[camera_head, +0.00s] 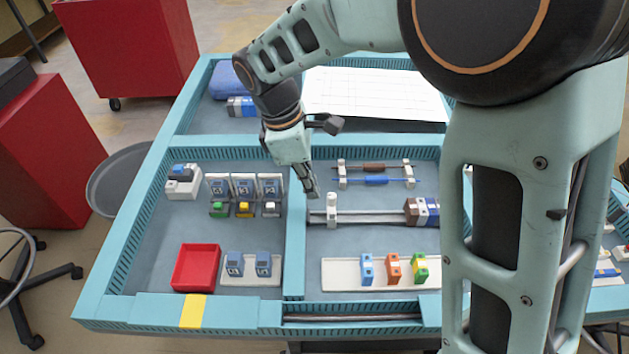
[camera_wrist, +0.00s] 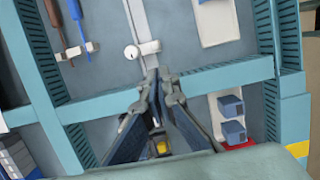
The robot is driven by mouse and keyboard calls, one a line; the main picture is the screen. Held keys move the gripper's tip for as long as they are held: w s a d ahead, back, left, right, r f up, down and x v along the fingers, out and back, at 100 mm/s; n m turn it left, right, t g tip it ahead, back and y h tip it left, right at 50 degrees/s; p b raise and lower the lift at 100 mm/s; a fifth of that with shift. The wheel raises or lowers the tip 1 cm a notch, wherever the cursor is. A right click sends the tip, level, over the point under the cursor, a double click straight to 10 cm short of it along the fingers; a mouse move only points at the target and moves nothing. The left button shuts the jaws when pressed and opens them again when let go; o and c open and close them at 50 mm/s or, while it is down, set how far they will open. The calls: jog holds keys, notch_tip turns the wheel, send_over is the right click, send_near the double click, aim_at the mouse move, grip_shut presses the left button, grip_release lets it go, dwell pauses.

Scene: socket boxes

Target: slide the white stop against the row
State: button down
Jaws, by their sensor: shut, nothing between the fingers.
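The white stop (camera_head: 331,210) stands upright on the left part of a metal rail (camera_head: 372,217). The row of brown, white and blue blocks (camera_head: 424,211) sits at the rail's right end, with bare rail between it and the stop. My arm partly hides the row's right end. My gripper (camera_head: 314,193) is shut and empty, above and just left of the stop. In the wrist view, my gripper (camera_wrist: 160,76) points at the near end of the rail (camera_wrist: 137,20), and the white stop (camera_wrist: 142,50) is just beyond the fingertips. I cannot tell whether they touch.
A teal divider (camera_head: 297,240) runs just left of the rail. Screwdrivers (camera_head: 375,174) lie on white holders behind it. A white tray (camera_head: 340,274) with coloured blocks lies in front. A red bin (camera_head: 196,268) and several small devices sit in the left compartment.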

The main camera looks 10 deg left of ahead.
jog(key=x, duration=0.7)
jog(key=shift+f, duration=0.2)
jog(key=shift+d, duration=0.1)
jog(key=w+d, duration=0.1)
jog(key=d, duration=0.4)
jog(key=w+d+p, duration=0.1)
jog(key=d, duration=0.5)
jog(key=w+d+p, duration=0.1)
jog(key=w+d, duration=0.1)
jog(key=d, duration=0.3)
jog(key=shift+d, duration=0.3)
jog(key=shift+r, duration=0.1)
